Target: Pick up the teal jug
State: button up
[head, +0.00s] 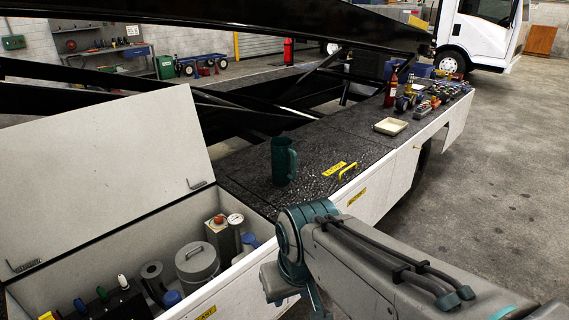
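My gripper's fingers do not show in this view. Nothing is seen touching the jug.
An open compartment (228,287) with several canisters and its raised white lid (100,180) is at left. A cream tray (390,126), a red extinguisher (391,91) and several small items stand farther along. Black beams (250,28) cross above.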

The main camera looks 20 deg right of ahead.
aim_at(282, 151)
jog(key=z, duration=0.25)
jog(key=i, duration=1)
jog(key=z, duration=0.05)
